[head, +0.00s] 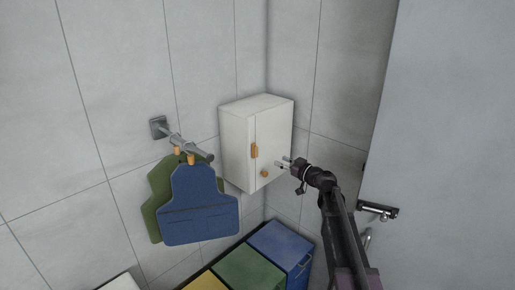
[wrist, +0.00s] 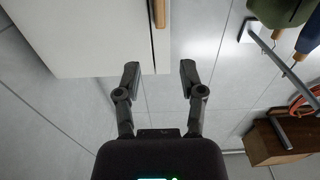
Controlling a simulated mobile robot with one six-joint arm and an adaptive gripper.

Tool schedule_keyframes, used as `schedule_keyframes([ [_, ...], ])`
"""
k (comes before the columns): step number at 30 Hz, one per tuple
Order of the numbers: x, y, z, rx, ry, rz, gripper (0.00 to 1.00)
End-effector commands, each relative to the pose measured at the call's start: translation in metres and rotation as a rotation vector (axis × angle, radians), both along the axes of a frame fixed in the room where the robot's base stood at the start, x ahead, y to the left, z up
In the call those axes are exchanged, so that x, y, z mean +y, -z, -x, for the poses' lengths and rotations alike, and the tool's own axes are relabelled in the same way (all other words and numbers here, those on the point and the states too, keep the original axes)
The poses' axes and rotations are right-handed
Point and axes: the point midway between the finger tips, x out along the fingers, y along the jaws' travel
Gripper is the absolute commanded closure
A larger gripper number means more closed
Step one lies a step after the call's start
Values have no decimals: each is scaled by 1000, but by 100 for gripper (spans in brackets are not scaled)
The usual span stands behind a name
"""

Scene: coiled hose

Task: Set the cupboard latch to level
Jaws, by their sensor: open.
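The white cupboard (head: 238,148) hangs on the wall near the corner, its door shut. An upright orange bar (head: 254,151) sits on its front, with a small orange knob-like piece (head: 264,173) below it. I cannot tell for certain which is the latch. My gripper (head: 282,162) is open and empty, just right of the orange pieces and apart from them. In the wrist view the open fingers (wrist: 159,72) lie near the edge of the white cupboard (wrist: 85,40). An orange bar (wrist: 159,12) shows beyond them at the top; the small piece is not visible there.
A blue apron (head: 198,208) and a green one (head: 158,190) hang from a wall rail left of the cupboard. Coloured bins, one blue (head: 282,242), stand below. A grey door (head: 440,120) fills the right. The wrist view shows a brown box (wrist: 278,145) and orange hose (wrist: 304,100).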

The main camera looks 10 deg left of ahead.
Motion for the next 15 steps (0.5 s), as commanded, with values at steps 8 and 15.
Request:
schedule_keyframes([
  [8, -1, 0, 0, -1, 1, 0, 49],
  [15, 3, 0, -4, -1, 1, -1, 49],
])
